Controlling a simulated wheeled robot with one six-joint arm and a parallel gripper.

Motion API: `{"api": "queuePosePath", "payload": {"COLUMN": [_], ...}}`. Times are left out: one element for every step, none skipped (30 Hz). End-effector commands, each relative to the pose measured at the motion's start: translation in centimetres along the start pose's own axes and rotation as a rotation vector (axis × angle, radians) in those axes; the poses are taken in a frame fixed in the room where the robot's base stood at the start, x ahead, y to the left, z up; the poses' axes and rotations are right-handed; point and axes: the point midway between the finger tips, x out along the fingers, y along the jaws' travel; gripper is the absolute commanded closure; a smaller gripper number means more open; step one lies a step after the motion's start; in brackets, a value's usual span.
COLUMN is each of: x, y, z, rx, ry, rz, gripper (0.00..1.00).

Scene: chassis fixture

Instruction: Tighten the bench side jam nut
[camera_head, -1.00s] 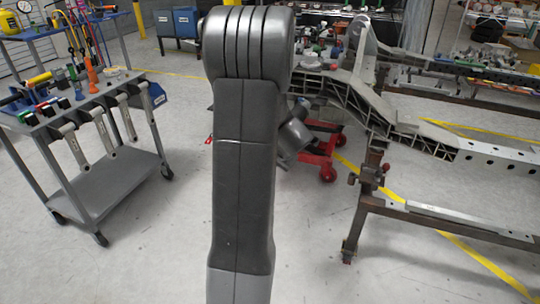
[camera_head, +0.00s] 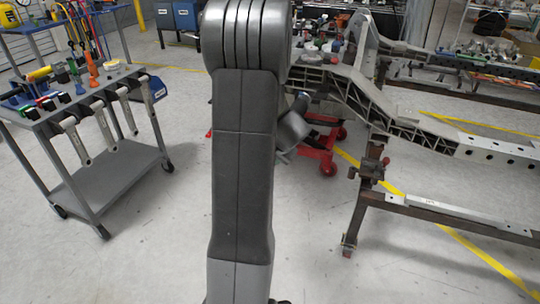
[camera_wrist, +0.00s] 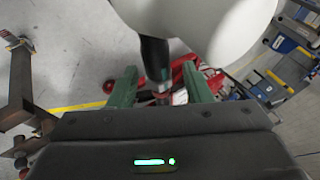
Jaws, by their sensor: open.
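No jam nut can be made out in either view. My gripper (camera_wrist: 160,68) shows in the wrist view with its two green fingers spread apart. A dark rod-like part (camera_wrist: 154,55) shows between the fingers, below a large pale rounded shape; I cannot tell what it belongs to or whether it touches the fingers. In the head view my arm fills the middle and hides my fingers. The chassis frame (camera_head: 352,90), a grey ribbed structure, stands on a rusty steel stand at the right, partly behind my arm.
A tool trolley (camera_head: 110,185) with several hanging wrenches (camera_head: 103,127) stands at the left. A red wheeled jack (camera_head: 328,160) is on the floor behind my arm.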

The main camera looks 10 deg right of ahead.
Motion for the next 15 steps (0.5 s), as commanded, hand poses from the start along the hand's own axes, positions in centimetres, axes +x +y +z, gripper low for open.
{"api": "queuePosePath", "payload": {"x": [-0.2,-0.4,-0.8,-1.2,-1.6,-2.2,-2.8,-3.4,-4.3,-5.0,-5.7,-6.6,-7.3,-7.9,-8.7], "y": [0.0,0.0,0.0,-0.1,-0.1,-0.1,-0.1,-0.1,-0.1,-0.1,-0.1,-0.1,-0.1,-0.1,-0.1], "z": [0.0,-0.1,-0.1,-0.1,-0.1,-0.2,-0.2,-0.1,-0.2,-0.1,-0.1,-0.2,-0.2,-0.2,-0.1], "rx": [0.0,0.0,0.0,0.0,0.0,0.0,0.0,0.001,0.0,0.0,-0.001,-0.001,0.0,0.0,0.0], "ry": [0.001,0.001,0.002,0.003,0.003,0.003,0.004,0.004,0.005,0.004,0.004,0.006,0.005,0.005,0.005], "rz": [0.0,0.0,0.0,0.0,0.0,0.0,-0.001,0.0,-0.001,-0.001,-0.001,0.0,-0.001,-0.001,0.0], "gripper": [0.55,0.55,0.55,0.55,0.55,0.55,0.55,0.55,0.55,0.55,0.55,0.55,0.55,0.55,0.55]}}
